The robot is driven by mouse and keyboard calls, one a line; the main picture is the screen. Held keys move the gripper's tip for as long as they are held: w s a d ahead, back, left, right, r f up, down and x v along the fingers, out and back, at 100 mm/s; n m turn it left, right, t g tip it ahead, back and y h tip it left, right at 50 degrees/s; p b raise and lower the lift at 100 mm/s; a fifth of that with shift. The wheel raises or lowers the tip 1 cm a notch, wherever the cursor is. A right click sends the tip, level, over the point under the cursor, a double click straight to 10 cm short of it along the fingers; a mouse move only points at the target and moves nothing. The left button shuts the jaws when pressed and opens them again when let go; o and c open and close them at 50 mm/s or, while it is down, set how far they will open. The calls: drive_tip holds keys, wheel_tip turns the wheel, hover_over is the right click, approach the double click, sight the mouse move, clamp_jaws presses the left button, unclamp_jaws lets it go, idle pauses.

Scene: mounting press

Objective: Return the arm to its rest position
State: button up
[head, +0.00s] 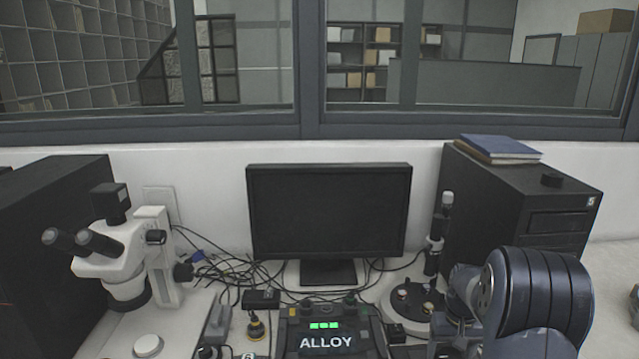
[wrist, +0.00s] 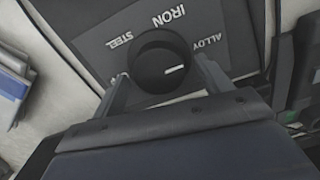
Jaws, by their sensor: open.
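In the wrist view, a round black selector knob (wrist: 160,62) with a white pointer mark sits on a dark panel (wrist: 110,45) lettered STEEL, IRON and ALLOY. The pointer is turned towards the ALLOY side. My gripper (wrist: 162,84) is open, with one finger on each side of the knob. I cannot tell whether the fingers touch it. In the head view, my arm (head: 540,300) rises at the lower right, and my gripper is hidden there. A lit display (head: 327,342) at the bottom reads ALLOY, with green lights above.
A monitor (head: 329,208) stands at the back middle, with loose cables (head: 235,272) beside it. A microscope (head: 125,255) is at the left. A dark cabinet (head: 510,200) bearing books (head: 495,149) stands behind my arm. The bench front is crowded.

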drive_tip(key=n, duration=0.4)
drive_tip(key=shift+a, duration=0.1)
drive_tip(key=n+p, duration=0.1)
drive_tip(key=n, duration=0.3)
drive_tip(key=shift+s, duration=0.1)
idle(0.5)
